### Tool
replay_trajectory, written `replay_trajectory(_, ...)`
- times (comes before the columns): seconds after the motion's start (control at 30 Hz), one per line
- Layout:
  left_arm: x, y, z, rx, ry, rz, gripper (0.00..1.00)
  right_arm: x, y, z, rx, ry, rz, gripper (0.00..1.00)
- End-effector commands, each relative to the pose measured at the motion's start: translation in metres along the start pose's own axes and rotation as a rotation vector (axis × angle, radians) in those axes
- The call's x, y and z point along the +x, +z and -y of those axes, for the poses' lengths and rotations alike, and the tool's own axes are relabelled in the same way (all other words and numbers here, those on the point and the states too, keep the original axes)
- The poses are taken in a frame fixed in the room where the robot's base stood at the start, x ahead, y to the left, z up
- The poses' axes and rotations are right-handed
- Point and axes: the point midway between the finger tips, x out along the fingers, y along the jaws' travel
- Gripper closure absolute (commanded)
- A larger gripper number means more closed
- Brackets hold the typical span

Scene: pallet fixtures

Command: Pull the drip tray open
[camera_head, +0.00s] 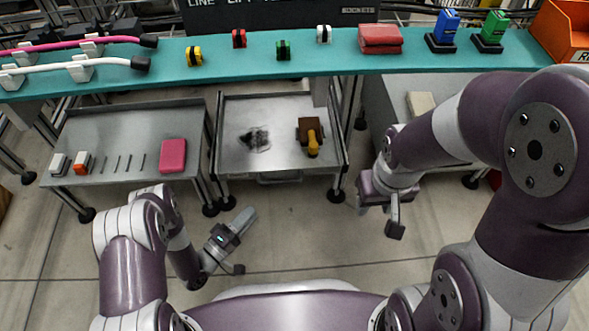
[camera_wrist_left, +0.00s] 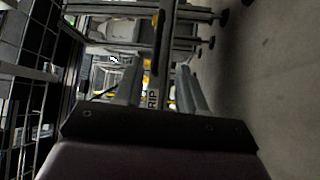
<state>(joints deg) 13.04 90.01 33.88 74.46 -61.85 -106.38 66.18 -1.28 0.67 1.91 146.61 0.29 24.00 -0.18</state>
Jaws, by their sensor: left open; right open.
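The drip tray's front (camera_head: 280,179) shows as a grey handle-like bar below the front edge of the middle steel stand. How far it is pulled out I cannot tell. In the left wrist view a label (camera_wrist_left: 152,99) reading "RIP" shows on a dark bar between the fingers, its first letter hidden. My left gripper (camera_head: 249,214) is in front of the stand, low and left of the bar, apart from it. Its two fingers (camera_wrist_left: 160,70) are spread with nothing held. My right gripper (camera_head: 364,206) hangs right of the stand, open and empty.
The stand's top (camera_head: 283,108) carries a dark stain and a brown-and-yellow part (camera_head: 311,134). A left steel table (camera_head: 130,125) holds a pink block (camera_head: 173,155) and small parts. A teal bench (camera_head: 350,62) runs across the back. Floor in front is clear.

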Motion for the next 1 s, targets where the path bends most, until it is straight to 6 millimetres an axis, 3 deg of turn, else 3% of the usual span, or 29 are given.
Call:
replay_trajectory(0.5, 0.109, 0.001, 0.004, 0.001, 0.007, 0.002, 0.6, 0.055, 0.007, 0.0, -0.001, 0.0, 0.001, 0.57)
replay_trajectory(0.7, 0.124, 0.001, 0.0, 0.0, 0.004, 0.001, 0.6, 0.059, 0.007, 0.0, -0.001, 0.0, 0.001, 0.57)
replay_trajectory(0.93, 0.125, 0.0, -0.001, 0.0, 0.004, 0.0, 0.6, 0.058, 0.007, 0.0, 0.0, 0.0, 0.0, 0.57)
replay_trajectory(0.97, 0.125, 0.0, -0.001, 0.0, 0.004, 0.0, 0.66, 0.058, 0.007, 0.0, 0.0, 0.0, 0.0, 0.57)
replay_trajectory(1.0, 0.124, 0.0, -0.001, 0.0, 0.004, 0.0, 0.79, 0.058, 0.007, 0.0, -0.001, 0.0, 0.0, 0.57)
